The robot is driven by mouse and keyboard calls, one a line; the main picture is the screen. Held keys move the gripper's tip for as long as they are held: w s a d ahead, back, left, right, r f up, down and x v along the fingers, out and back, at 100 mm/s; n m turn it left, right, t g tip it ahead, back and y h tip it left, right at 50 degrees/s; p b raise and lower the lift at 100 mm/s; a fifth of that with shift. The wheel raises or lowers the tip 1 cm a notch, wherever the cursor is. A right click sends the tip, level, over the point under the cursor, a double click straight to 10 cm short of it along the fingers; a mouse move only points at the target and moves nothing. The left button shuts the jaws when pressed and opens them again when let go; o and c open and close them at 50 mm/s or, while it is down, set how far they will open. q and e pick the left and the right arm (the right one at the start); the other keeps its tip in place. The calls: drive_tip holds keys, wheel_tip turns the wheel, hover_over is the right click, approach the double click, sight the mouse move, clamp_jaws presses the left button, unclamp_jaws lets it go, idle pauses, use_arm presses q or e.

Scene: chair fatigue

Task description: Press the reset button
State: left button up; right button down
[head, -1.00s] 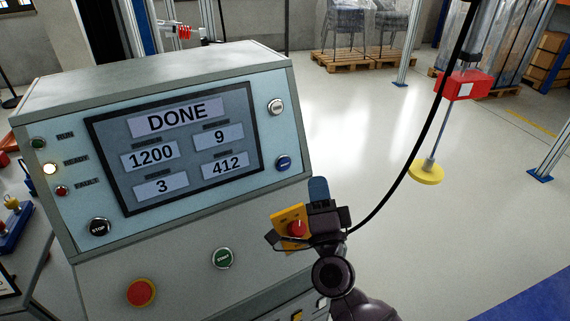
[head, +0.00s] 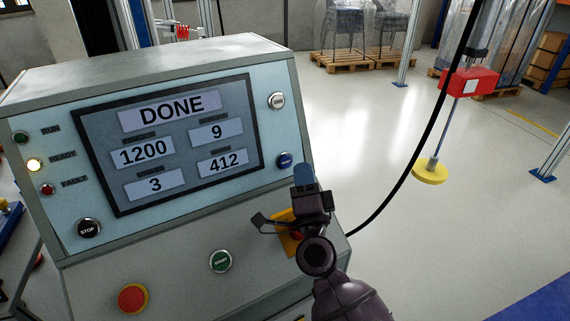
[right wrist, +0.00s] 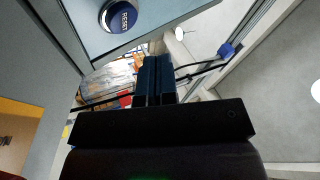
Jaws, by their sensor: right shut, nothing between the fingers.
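The reset button is the round blue button (head: 284,160) at the lower right of the console's face. It also shows large at the top of the right wrist view (right wrist: 118,16), with white lettering on a blue cap in a metal ring. My right gripper (head: 304,176) is shut and empty, its blue fingertips just below and to the right of the button in the head view. In the right wrist view the shut fingertips (right wrist: 154,70) lie below and right of the button, apart from it in the picture. My left gripper is not in view.
The console screen (head: 170,145) reads DONE. A pale button (head: 276,101), a black STOP button (head: 88,228), a green button (head: 220,261) and a red button (head: 132,299) are nearby. A yellow plate (head: 284,236) sits partly behind my gripper. Open floor lies to the right.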

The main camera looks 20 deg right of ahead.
sight(286, 162)
drive_tip(key=shift+w+a+f, duration=0.15)
drive_tip(key=shift+w, duration=0.35)
drive_tip(key=shift+w+a+f, duration=0.1)
drive_tip(key=shift+w, duration=0.5)
drive_tip(key=shift+w+a, duration=0.1)
drive_tip(key=shift+w, duration=0.05)
idle(1.2)
drive_tip(key=shift+w+f, duration=0.1)
drive_tip(key=shift+w, duration=0.2)
